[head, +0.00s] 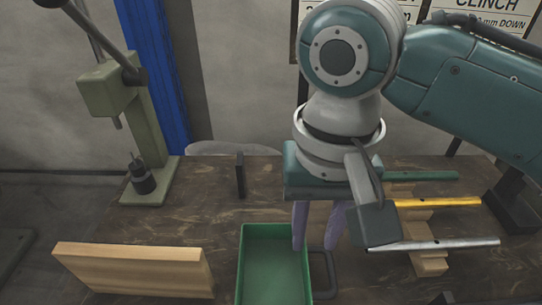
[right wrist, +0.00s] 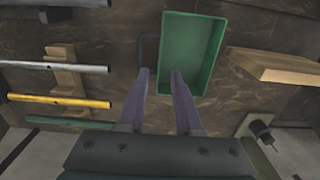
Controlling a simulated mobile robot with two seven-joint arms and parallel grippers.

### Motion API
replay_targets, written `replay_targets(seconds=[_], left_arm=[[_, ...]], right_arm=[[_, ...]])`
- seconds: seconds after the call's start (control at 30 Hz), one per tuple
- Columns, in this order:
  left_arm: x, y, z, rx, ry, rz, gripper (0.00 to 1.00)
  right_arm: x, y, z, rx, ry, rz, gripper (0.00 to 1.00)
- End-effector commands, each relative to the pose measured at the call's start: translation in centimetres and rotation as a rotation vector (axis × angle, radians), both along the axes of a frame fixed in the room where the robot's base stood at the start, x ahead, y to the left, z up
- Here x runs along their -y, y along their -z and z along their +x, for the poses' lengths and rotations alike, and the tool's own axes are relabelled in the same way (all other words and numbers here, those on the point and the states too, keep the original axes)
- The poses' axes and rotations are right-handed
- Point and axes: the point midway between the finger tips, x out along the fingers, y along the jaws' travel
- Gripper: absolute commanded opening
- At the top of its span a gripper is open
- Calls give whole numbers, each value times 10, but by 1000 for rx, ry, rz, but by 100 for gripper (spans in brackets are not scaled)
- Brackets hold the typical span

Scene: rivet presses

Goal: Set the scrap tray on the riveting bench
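The scrap tray (head: 275,232) is a green, open, rectangular tray on the dark wooden bench top, empty as far as I see. A dark loop handle (head: 329,272) is at its right side in the head view. In the right wrist view the tray (right wrist: 193,55) is at upper centre, with the handle (right wrist: 147,48) to its left. My right gripper (head: 316,246) points down with its purple fingers apart and nothing held. In the wrist view one finger overlaps the handle and the other overlaps the tray's near side; I cannot tell whether they touch. My left gripper is not in view.
The riveting bench (head: 120,222) carries a green lever press (head: 140,130) at back left. A pale wooden board (head: 135,268) stands left of the tray. Yellow, silver and green rods (head: 440,202) lie on a wooden rack at right. A small dark upright piece (head: 240,175) stands behind.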

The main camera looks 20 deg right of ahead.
Motion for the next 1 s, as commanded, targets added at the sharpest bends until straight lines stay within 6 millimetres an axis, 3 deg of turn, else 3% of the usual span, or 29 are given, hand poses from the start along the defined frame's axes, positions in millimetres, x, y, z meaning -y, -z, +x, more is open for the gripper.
replay_targets(seconds=[0.13, 0.33, 0.57, 0.67, 0.8, 1.0], left_arm=[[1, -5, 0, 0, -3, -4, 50], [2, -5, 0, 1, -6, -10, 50], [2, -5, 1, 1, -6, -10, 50], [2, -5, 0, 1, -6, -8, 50], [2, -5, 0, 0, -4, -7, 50], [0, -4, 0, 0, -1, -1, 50]], right_arm=[[0, -16, 0, 1, -1, 1, 34], [-6, -15, -7, 7, -36, 26, 34], [-32, -2, -56, 132, -258, 182, 34], [-19, -4, -77, 218, -324, 182, 34], [19, -9, -105, 293, -383, 94, 34], [60, -19, -131, 312, -438, -35, 34]])
